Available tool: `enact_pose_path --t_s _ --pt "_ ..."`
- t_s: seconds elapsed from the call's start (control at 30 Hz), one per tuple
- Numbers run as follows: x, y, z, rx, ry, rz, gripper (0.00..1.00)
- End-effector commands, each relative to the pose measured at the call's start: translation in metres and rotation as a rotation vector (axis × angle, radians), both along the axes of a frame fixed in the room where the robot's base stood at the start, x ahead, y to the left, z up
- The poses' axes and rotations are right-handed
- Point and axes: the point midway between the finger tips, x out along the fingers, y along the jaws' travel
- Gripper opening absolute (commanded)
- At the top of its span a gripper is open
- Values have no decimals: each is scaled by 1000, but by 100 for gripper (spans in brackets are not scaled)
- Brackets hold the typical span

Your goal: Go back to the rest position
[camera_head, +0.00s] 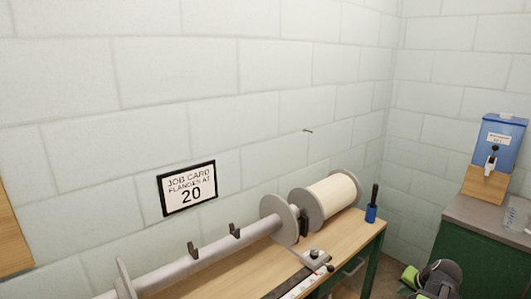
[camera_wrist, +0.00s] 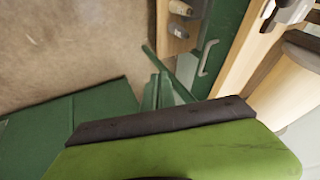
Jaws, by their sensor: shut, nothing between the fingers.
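My gripper (camera_wrist: 165,122) fills the lower part of the wrist view as a lime-green body with a dark strip along its edge. It is shut and holds nothing. It is over the floor beside the green bench parts, apart from the things on the bench. In the head view, a green and dark part of my arm (camera_head: 438,279) shows at the lower right, between the workbench and the green cabinet.
The wooden workbench (camera_head: 345,240) bears a grey shaft (camera_head: 195,266) with flanges and a cream-wound spool (camera_head: 332,194). A blue cup (camera_head: 371,213) stands at its right end. A blue dispenser (camera_head: 498,145) stands on the green cabinet (camera_head: 470,262). Bare floor (camera_wrist: 60,45) shows in the wrist view.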

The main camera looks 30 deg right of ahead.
Motion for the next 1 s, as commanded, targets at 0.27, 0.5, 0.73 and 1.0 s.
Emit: enact_pose_path --t_s 0.27,0.5,0.73,1.0 --pt "56 54 3 19 58 138 0" --pt "122 141 8 32 147 337 0" --pt "190 301 18 18 308 655 0" --pt "205 481 34 -66 502 994 0"
